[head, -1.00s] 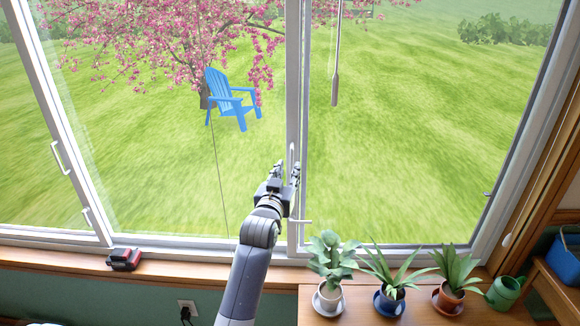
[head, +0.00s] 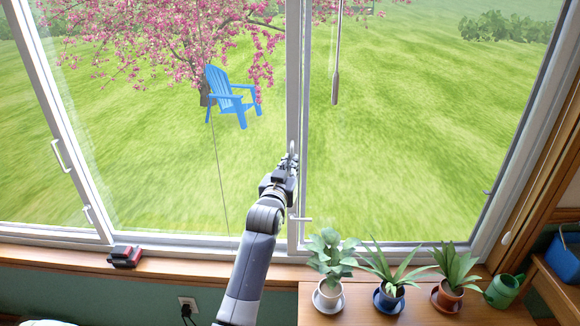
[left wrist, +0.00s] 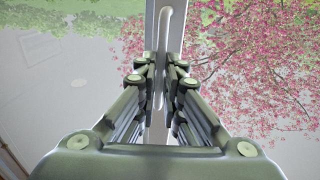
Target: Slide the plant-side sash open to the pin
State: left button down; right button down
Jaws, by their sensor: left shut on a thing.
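The plant-side sash (head: 303,90) is the right-hand pane of the window, above the potted plants. Its upright white pull handle (head: 292,147) stands at the pane's left stile. My left gripper (head: 288,163) is shut on this handle. In the left wrist view the handle (left wrist: 166,30) runs down between the two fingers (left wrist: 160,78). A small dark peg (head: 486,191) shows at the right side of the window frame; I take it for the pin. The sash's stile lines up with the middle post. My right gripper is not in view.
Plants in a white pot (head: 329,292), a blue pot (head: 390,298) and a terracotta pot (head: 450,296) stand below the sash, beside a green watering can (head: 503,291). A pull wand (head: 336,88) hangs before the glass. A red-black object (head: 125,256) lies on the left sill.

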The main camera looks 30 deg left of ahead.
pick_arm(q)
jog(key=s+a+p, duration=0.1)
jog(key=s+a, duration=0.4)
jog(key=a, duration=0.3)
jog(key=shift+s+a+p, duration=0.15)
jog(key=shift+a+p, duration=0.1)
jog(key=shift+p, duration=0.15)
jog(key=c, duration=1.7)
grip_release()
jog(key=shift+d, duration=0.15)
jog(key=v, duration=1.1)
jog(key=shift+s+d, duration=0.2)
jog(key=shift+s, duration=0.15)
